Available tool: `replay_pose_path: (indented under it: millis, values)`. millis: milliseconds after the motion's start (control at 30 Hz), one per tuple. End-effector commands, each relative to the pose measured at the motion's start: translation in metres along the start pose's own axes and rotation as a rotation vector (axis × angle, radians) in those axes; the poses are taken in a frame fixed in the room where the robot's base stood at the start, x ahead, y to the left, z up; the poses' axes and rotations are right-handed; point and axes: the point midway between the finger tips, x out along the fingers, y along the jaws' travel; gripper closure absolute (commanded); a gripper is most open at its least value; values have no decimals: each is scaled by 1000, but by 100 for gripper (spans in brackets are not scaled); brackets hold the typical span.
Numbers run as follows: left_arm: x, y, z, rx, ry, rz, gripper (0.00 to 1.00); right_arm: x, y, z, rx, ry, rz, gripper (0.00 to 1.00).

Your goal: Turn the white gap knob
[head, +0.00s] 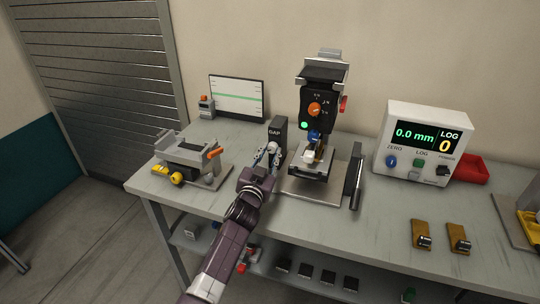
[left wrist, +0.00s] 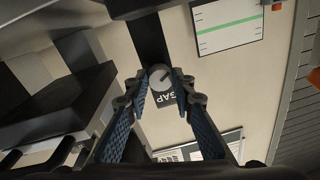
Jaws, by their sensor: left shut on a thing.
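The white gap knob (left wrist: 160,75) is a pale round dial with a dark pointer mark, on a dark upright post labelled GAP (head: 280,131). My left gripper (head: 268,155) reaches the front of this post from below. In the left wrist view its blue fingers (left wrist: 160,86) are closed on the knob from both sides. In the head view the fingers largely cover the knob. My right gripper is not in view.
A clamp fixture with yellow and orange handles (head: 188,155) sits to the left. A readout box (head: 425,140) showing 0.0 mm stands further right, near a red tray (head: 471,168).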

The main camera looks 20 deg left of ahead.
Motion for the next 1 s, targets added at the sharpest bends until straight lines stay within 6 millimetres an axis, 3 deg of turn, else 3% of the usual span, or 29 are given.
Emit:
replay_pose_path:
  millis: [200,233,367,733,1000]
  values:
    - [0,0,1,0,-2,0,100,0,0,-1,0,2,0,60]
    - [0,0,1,-1,-2,0,74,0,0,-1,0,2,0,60]
    - [0,0,0,-1,-2,0,60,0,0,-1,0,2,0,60]
    - [-4,0,1,-1,-2,0,59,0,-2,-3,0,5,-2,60]
    - [-37,1,2,-1,-2,1,59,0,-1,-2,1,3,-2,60]
